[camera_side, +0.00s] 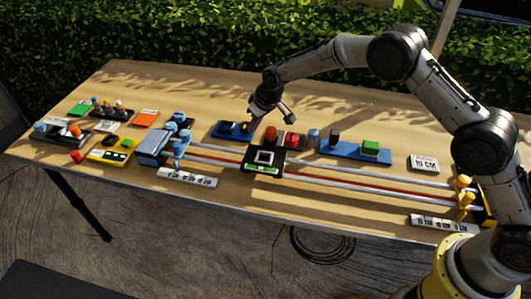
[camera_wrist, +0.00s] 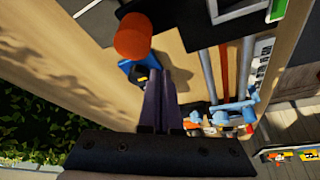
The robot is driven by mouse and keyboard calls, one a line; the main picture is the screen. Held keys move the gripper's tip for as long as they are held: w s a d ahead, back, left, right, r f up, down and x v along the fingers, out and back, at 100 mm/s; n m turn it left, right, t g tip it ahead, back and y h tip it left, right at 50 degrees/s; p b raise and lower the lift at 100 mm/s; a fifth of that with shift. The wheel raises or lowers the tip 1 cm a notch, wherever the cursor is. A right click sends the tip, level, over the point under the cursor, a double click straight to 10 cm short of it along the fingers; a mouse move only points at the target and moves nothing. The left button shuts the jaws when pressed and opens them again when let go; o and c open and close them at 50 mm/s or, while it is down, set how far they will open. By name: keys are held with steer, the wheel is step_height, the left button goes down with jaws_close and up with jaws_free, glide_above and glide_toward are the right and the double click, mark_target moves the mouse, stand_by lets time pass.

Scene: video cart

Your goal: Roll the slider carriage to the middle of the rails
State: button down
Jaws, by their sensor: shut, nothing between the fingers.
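The slider carriage (camera_side: 265,170), a black block with a white square frame and a green strip, sits on the pale rails (camera_side: 360,182). It is left of their middle, nearer the blue end block (camera_side: 152,146) than the yellow-posted end (camera_side: 466,197). In the wrist view the carriage's dark body shows in part at the top, and an orange-red knob (camera_wrist: 133,37) stands just beyond my fingers. My gripper (camera_side: 253,114) is above the table behind the carriage; its fingers (camera_wrist: 158,75) are shut and empty. Whether they touch anything is unclear.
Behind the rails stand a blue tray (camera_side: 223,133) near my gripper and another blue tray (camera_side: 345,150) with a green block. Several small trays and cards lie at the left. A label strip (camera_side: 187,178) lies in front. A red strip runs between the rails.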

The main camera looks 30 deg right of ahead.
mark_target(273, 130)
steer(key=shift+s+d, duration=0.15)
steer(key=shift+s+d, duration=0.25)
steer(key=shift+s+d, duration=0.2)
stand_by(0.3)
steer(key=shift+s+d, duration=0.25)
steer(key=shift+s+d, duration=0.15)
steer(key=shift+s+d, duration=0.85)
steer(key=shift+s+d, duration=0.2)
steer(key=shift+s, duration=0.05)
steer(key=shift+s+d+f, duration=0.1)
steer(key=shift+s+d, duration=0.15)
steer(key=shift+s, duration=0.05)
steer(key=shift+s+d, duration=0.45)
steer(key=shift+d, duration=0.05)
